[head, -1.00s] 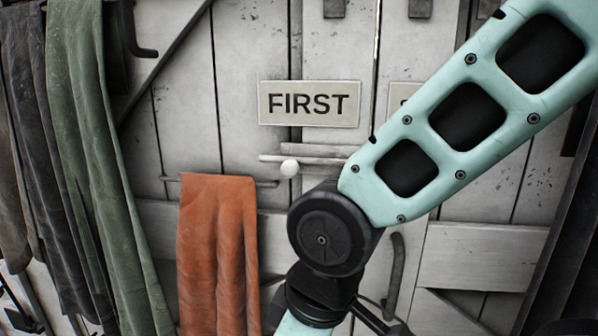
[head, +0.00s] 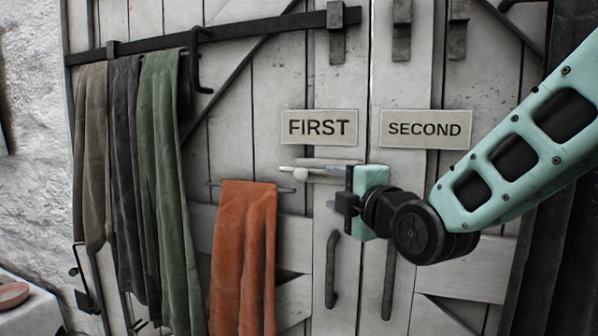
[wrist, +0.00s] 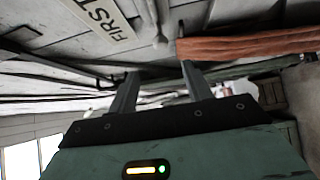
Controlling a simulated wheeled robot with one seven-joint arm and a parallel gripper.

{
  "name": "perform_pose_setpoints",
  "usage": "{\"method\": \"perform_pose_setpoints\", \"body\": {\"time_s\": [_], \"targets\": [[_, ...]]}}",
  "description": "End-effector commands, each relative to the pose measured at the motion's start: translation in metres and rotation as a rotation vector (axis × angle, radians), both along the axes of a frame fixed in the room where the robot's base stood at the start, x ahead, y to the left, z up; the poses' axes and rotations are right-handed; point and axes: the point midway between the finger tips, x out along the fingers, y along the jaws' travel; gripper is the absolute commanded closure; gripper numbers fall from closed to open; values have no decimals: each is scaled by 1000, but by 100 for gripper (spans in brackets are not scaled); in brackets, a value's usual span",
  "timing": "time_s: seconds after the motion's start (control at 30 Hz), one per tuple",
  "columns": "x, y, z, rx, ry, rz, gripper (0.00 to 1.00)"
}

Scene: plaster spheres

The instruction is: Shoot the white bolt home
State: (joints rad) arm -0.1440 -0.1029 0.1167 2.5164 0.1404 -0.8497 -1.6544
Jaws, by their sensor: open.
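The white bolt (head: 314,177) is a pale bar lying across the left door leaf, just under the FIRST sign.
The FIRST sign (head: 319,127) and SECOND sign (head: 426,129) are above the bolt. An orange cloth (head: 244,255) hangs below left on a rail, close to the knob. Dark door handles (head: 332,270) are below. Green and dark cloths (head: 162,150) hang farther left.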

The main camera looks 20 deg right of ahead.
Motion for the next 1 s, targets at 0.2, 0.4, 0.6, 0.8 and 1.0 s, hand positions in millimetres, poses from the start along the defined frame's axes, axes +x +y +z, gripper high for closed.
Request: {"method": "perform_pose_setpoints", "body": {"time_s": [0.2, 0.4, 0.6, 0.8, 1.0], "targets": [[11, 2, 6, -1, 8, 1, 50], [18, 3, 5, 0, 8, 1, 50], [24, 5, 4, 1, 7, 2, 50], [62, 11, 2, 2, 5, 2, 50], [103, 17, 3, 3, 5, 1, 50]]}}
